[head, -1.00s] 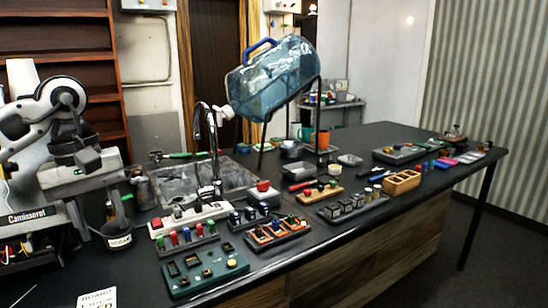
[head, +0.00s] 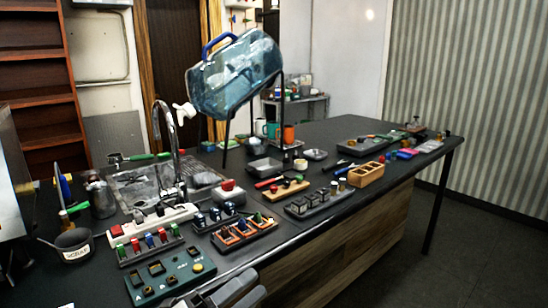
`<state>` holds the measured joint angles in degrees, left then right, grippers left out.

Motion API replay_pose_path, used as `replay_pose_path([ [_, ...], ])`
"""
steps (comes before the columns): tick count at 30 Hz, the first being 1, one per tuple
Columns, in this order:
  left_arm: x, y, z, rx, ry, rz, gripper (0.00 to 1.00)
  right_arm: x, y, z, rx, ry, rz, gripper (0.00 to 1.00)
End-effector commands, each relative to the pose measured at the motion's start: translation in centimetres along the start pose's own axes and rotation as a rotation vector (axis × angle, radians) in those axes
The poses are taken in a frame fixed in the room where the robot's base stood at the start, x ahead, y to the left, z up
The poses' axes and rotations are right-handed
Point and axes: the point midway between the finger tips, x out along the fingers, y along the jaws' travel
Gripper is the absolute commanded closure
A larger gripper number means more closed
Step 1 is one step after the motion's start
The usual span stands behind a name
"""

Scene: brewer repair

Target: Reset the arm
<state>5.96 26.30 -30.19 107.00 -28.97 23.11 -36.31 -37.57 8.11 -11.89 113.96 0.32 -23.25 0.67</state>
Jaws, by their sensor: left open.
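My left gripper (head: 238,285) shows at the bottom edge of the head view, grey and cut off by the frame. It is open, and I see nothing between its fingers. It is in front of the black counter's near edge, just right of the green board (head: 170,276) with dark sockets and a yellow button. Most of my left arm is out of view. My right gripper is not in view.
The black counter (head: 345,130) holds several part trays, a wooden block (head: 365,175), a sink (head: 140,182) with a tall faucet (head: 168,130), and a dark cup (head: 73,244). The floor at right is clear.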

Motion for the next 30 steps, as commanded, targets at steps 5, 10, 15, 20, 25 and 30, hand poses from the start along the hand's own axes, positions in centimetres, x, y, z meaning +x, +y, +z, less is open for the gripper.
replay_pose_path([
  [5,-8.7,8.9,0.8,-0.753,-0.560,0.143,0.58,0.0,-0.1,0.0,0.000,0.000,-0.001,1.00],
  [10,-17.9,15.3,-2.5,-1.251,-0.991,0.218,0.58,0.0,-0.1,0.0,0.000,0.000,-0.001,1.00],
  [15,-23.6,18.0,-6.2,-1.512,-1.254,0.245,0.58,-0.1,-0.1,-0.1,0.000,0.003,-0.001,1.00],
  [20,-25.3,18.6,-7.5,-1.587,-1.334,0.249,0.58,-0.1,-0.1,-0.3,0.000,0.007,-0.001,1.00],
  [25,-25.3,18.6,-7.5,-1.587,-1.334,0.249,0.58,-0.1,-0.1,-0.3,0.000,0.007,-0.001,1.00],
  [30,-25.3,18.6,-7.5,-1.587,-1.334,0.249,0.58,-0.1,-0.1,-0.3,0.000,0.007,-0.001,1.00],
])
